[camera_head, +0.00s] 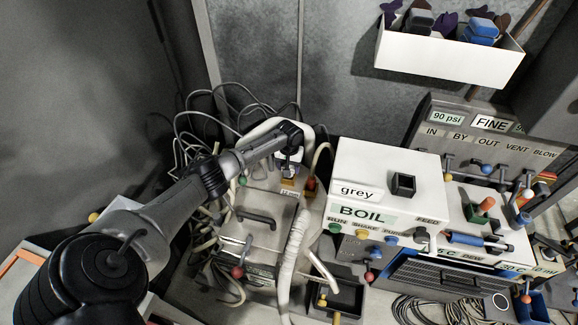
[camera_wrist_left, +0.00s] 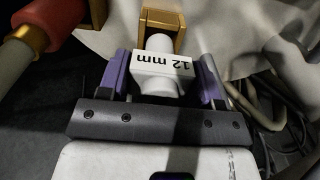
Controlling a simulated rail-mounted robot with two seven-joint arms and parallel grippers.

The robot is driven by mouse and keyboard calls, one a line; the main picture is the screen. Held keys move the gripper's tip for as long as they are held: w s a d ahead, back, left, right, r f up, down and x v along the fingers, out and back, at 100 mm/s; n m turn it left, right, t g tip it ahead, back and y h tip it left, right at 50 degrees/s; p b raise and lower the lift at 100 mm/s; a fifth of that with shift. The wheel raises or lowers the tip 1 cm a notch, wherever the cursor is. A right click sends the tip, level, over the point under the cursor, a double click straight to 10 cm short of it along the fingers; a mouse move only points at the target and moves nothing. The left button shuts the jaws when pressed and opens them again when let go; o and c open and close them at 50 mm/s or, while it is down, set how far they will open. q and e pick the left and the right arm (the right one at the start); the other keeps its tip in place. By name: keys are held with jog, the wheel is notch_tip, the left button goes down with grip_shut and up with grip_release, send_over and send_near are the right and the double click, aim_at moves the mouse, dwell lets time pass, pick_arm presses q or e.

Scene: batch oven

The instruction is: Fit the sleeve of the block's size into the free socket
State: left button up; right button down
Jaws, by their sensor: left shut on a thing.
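My left gripper (camera_head: 290,160) reaches in from the left, over the back of the grey box with a black handle. In the left wrist view its purple fingers (camera_wrist_left: 162,78) are shut on a white sleeve (camera_wrist_left: 150,82) marked "12 mm", with a rounded end facing away. A brass square-edged holder (camera_wrist_left: 163,18) stands directly beyond that end; I cannot tell whether they touch. In the head view brass (camera_head: 288,182) shows just below the gripper, above a small white label (camera_head: 290,192) too small to read surely. The block is not clearly identifiable. My right gripper is out of view.
A red knob (camera_head: 310,184) stands close right of the gripper; a green one (camera_head: 242,181) is to its left. Cables and a pale hose (camera_head: 296,240) crowd around. The white "grey"/"BOIL" machine (camera_head: 385,160) stands at right. A white bin (camera_head: 445,58) hangs at the back.

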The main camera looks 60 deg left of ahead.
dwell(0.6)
pick_arm(q)
jog(key=shift+p, duration=0.4)
jog(key=shift+f, duration=0.2)
dwell(0.8)
jog(key=shift+f, duration=0.4)
dwell(0.4)
jog(key=shift+f+b, duration=0.45)
jog(key=shift+f, duration=0.55)
dwell(0.8)
jog(key=o, duration=1)
jog(key=shift+r, duration=0.1)
